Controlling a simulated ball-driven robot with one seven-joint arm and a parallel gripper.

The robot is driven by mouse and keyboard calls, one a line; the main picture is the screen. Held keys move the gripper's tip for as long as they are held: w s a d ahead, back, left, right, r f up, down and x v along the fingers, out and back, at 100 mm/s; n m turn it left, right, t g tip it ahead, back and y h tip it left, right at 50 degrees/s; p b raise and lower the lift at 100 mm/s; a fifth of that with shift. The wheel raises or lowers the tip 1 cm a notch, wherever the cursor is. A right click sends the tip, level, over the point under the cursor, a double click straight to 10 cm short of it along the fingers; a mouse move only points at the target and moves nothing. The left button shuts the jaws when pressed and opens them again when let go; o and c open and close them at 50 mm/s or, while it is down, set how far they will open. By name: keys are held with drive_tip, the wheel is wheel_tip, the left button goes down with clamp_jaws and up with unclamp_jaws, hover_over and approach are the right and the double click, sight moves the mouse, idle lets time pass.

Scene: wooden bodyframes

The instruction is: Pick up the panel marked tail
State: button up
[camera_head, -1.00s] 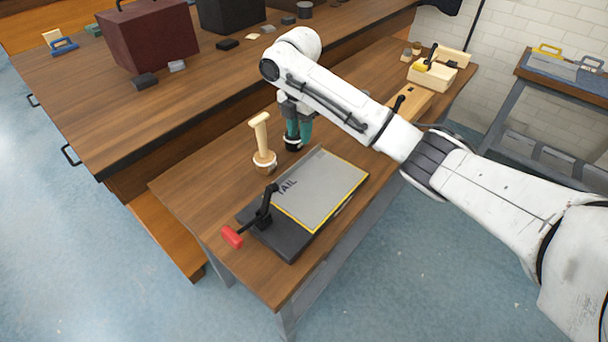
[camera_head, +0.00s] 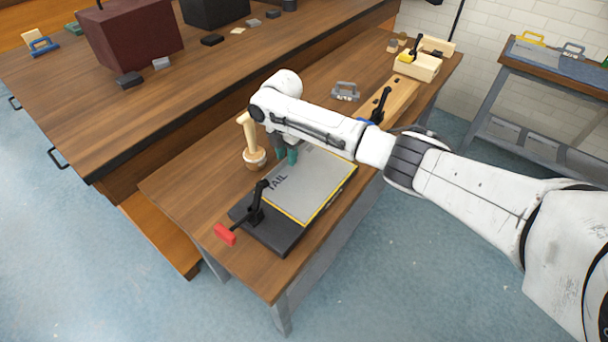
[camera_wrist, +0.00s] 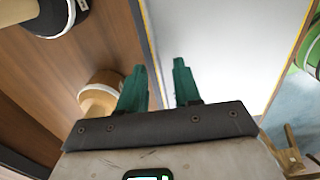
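The panel marked TAIL (camera_head: 315,188) is flat and grey with a yellow edge. It lies on a black base (camera_head: 270,235) on the wooden bench, and a black clamp with a red handle (camera_head: 226,234) stands at its near left end. My gripper (camera_head: 287,157) is over the panel's far left side, with its teal fingers pointing down. In the wrist view the fingers (camera_wrist: 160,72) are apart with nothing between them. The panel (camera_wrist: 225,45) fills the view beyond and right of them. Whether the fingertips touch the panel cannot be told. My arm hides part of its far end.
A pale wooden mallet-like tool (camera_head: 253,145) stands just left of my gripper and also shows in the wrist view (camera_wrist: 100,95). Farther along the bench are a grey-handled item (camera_head: 345,91) and a wooden box (camera_head: 418,66). The bench's near left corner is clear.

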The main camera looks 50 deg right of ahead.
clamp_jaws()
idle(1.4)
